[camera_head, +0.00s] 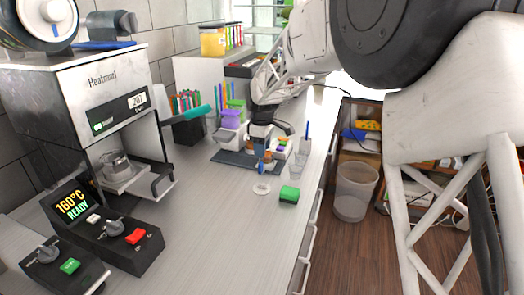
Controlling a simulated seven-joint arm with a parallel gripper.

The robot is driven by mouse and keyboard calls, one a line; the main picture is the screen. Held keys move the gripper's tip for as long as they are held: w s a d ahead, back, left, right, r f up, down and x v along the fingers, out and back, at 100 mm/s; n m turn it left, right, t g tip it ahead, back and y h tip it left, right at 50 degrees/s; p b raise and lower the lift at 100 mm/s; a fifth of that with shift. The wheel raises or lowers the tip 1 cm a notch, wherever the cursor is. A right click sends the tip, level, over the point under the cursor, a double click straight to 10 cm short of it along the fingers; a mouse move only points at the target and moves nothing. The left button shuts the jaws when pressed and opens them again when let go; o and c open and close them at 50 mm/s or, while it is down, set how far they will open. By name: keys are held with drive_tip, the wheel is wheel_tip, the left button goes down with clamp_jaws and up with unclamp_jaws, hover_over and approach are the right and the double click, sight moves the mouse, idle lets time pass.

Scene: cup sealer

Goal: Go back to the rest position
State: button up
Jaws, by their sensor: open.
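My gripper (264,161) hangs at mid counter, pointing down over a dark mat (228,156). It is small in the picture and partly hidden by my arm and nearby items. It appears open, and I see nothing clearly held in it. The cup sealer (92,90) stands at the left, with a small cup-like metal part (117,165) in its extended holder. Its control box display (73,204) reads 160°C READY.
A green block (289,195) and a white ring (261,189) lie on the counter in front of the mat. Purple (231,119) and green containers stand behind it. A clear cup (297,164) is at the right. A bin (355,190) stands on the floor.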

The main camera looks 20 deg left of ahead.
drive_tip(key=shift+d, duration=0.1)
idle(0.3)
drive_tip(key=s+d+r+m, duration=0.3)
drive_tip(key=s+d+r, duration=0.15)
drive_tip(key=d, duration=0.55)
drive_tip(key=s+d+r+m+t, duration=0.1)
drive_tip(key=s+d+r+m, duration=0.2)
drive_tip(key=s+d, duration=0.5)
drive_tip(key=s+d+r+m, duration=0.3)
drive_tip(key=d+r, duration=0.1)
drive_tip(key=d, duration=0.8)
drive_tip(key=s+d+f+m, duration=0.1)
drive_tip(key=s+d+m, duration=0.2)
drive_tip(key=s, duration=0.6)
drive_tip(key=s+d+f+m+t, duration=0.1)
drive_tip(key=s+d+f+m, duration=0.1)
drive_tip(key=s+d, duration=0.6)
drive_tip(key=s+d+f+m, duration=0.2)
drive_tip(key=s+d+m, duration=0.2)
drive_tip(key=s, duration=0.5)
drive_tip(key=shift+s+d+t, duration=0.3)
drive_tip(key=shift+d, duration=0.8)
